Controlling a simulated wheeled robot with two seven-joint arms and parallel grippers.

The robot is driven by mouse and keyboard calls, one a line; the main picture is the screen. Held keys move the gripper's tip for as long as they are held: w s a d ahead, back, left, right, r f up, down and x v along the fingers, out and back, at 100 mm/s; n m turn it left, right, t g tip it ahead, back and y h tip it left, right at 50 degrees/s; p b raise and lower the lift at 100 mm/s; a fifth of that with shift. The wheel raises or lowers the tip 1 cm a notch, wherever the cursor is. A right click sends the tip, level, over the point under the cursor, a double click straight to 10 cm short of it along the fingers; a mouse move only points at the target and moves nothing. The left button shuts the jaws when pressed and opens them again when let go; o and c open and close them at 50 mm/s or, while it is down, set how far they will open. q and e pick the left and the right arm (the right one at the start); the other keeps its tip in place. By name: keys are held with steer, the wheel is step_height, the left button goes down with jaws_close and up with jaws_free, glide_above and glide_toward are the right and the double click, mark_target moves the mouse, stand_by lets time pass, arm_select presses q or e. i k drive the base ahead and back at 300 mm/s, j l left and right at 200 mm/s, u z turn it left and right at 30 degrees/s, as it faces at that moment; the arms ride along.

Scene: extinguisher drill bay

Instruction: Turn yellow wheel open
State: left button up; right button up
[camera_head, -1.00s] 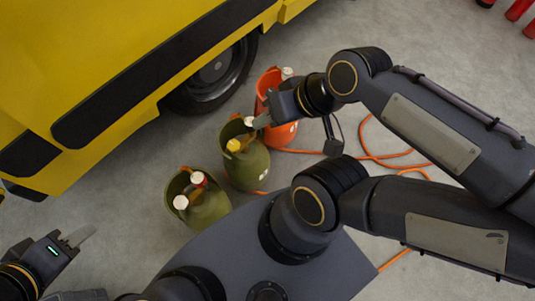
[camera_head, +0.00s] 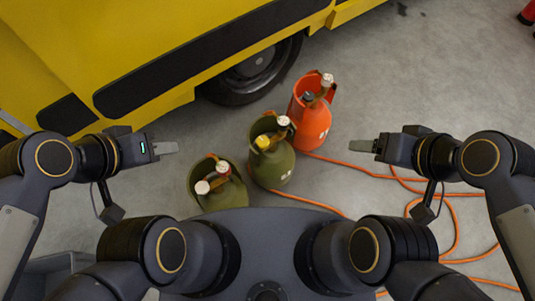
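The small yellow wheel (camera_head: 263,142) sits on top of the middle green cylinder (camera_head: 271,168), which stands upright on the floor. A white-topped knob (camera_head: 283,121) is beside it. My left gripper (camera_head: 168,147) is to the left of this cylinder, apart from it and pointing right. My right gripper (camera_head: 360,146) is to its right, also apart and pointing left. Both grippers appear empty. Each shows edge-on as a single grey finger, so the gap between the fingers is hidden.
A second green cylinder (camera_head: 226,195) with red and white knobs stands front left. An orange cylinder (camera_head: 310,122) stands back right. A yellow vehicle (camera_head: 150,40) with a black tyre (camera_head: 258,75) is behind. An orange hose (camera_head: 375,172) lies across the floor at right.

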mark_target(262, 142)
steer(key=i+l+u, duration=0.2)
steer(key=l, duration=0.15)
steer(key=l+u, duration=0.2)
steer(key=l, duration=0.15)
steer(key=u, duration=1.3)
